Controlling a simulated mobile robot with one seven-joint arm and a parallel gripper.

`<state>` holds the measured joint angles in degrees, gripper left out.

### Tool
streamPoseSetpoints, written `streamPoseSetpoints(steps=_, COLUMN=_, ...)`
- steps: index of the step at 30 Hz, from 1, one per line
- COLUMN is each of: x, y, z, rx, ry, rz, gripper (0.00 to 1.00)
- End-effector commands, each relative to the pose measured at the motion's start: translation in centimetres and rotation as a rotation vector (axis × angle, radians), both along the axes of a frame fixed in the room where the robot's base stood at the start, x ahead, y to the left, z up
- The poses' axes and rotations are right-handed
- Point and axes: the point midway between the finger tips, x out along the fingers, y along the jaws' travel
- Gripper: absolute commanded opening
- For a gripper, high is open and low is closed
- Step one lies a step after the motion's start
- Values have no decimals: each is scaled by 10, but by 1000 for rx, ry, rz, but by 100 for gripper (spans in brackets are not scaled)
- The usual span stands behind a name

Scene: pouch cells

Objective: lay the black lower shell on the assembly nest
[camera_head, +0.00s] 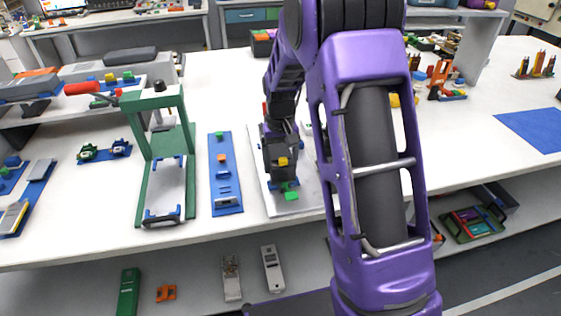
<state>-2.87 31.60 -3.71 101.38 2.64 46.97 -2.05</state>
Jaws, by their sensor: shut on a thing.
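My gripper (279,136) points down at the end of the purple arm, over the middle of the bench. It is shut on the black lower shell (280,173), a dark piece at the fingertips. The fingers and shell are both dark, so their exact edges are hard to tell apart. The assembly nest (308,201) is a light grey plate with small blue, yellow and green parts on it. The shell is over or on the nest; I cannot tell whether it touches. My arm hides the nest's right side.
A green press frame (145,152) with a red handle stands to the left. A blue strip (223,199) with small parts lies between it and the nest. Orange fixtures (440,78) stand at the right. A blue mat (538,128) lies bare at the far right.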

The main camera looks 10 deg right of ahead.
Motion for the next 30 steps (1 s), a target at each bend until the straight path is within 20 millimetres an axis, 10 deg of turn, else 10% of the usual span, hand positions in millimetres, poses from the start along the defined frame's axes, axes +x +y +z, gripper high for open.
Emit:
streamPoseSetpoints(steps=20, x=0, y=0, z=-17, rx=0, ry=-1, rz=0, gripper=22)
streamPoseSetpoints(steps=21, x=0, y=0, z=-16, rx=0, ry=-1, rz=0, gripper=87)
streamPoseSetpoints(steps=30, x=0, y=0, z=-17, rx=0, ry=1, rz=0, gripper=100)
